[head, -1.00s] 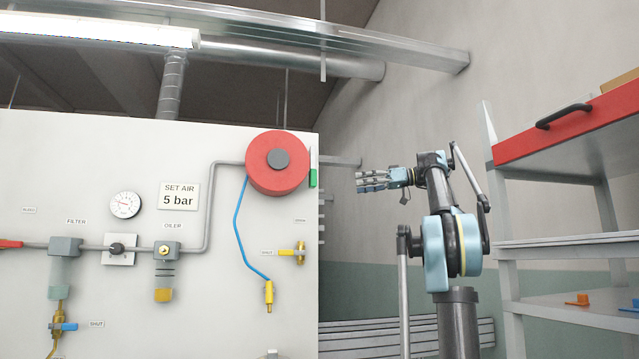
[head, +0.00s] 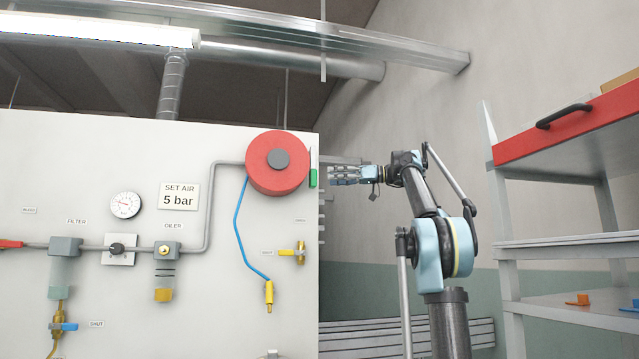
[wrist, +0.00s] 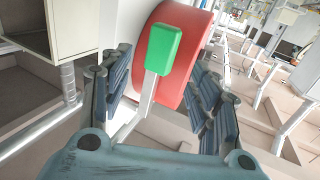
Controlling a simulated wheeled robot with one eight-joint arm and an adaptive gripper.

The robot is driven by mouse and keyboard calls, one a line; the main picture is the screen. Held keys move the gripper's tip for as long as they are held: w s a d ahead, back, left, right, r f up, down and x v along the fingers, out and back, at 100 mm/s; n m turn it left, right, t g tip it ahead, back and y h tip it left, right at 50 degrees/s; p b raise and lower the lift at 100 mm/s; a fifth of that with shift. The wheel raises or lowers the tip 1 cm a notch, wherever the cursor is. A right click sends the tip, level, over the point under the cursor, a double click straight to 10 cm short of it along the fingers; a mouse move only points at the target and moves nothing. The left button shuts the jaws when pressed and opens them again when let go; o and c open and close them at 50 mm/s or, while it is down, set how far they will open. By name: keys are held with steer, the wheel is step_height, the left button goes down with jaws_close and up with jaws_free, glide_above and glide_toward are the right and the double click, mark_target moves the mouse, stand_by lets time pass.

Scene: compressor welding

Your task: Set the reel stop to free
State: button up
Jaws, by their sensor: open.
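The red hose reel (head: 276,165) with its dark grey hub is mounted high on the white panel near its right edge. The reel stop is a pale lever with a green grip (head: 313,178), at the reel's right side with the green end hanging down. My gripper (head: 338,176) is just right of it, pointing left. In the wrist view the green grip (wrist: 164,48) and its pale lever lie between my two open fingers (wrist: 158,80), with the red reel (wrist: 188,55) behind. I cannot tell whether either finger touches the lever.
The white panel (head: 60,165) carries a gauge (head: 126,205), filter, oiler and pipes. A yellow valve (head: 298,252) sits below the reel, beside the blue hose (head: 241,235).

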mark_target(313, 167)
steer(key=a, duration=0.6)
steer(key=shift+w, duration=0.35)
steer(key=shift+a, duration=0.1)
steer(key=shift+c, duration=0.2)
jaws_close()
steer(key=shift+s, duration=0.1)
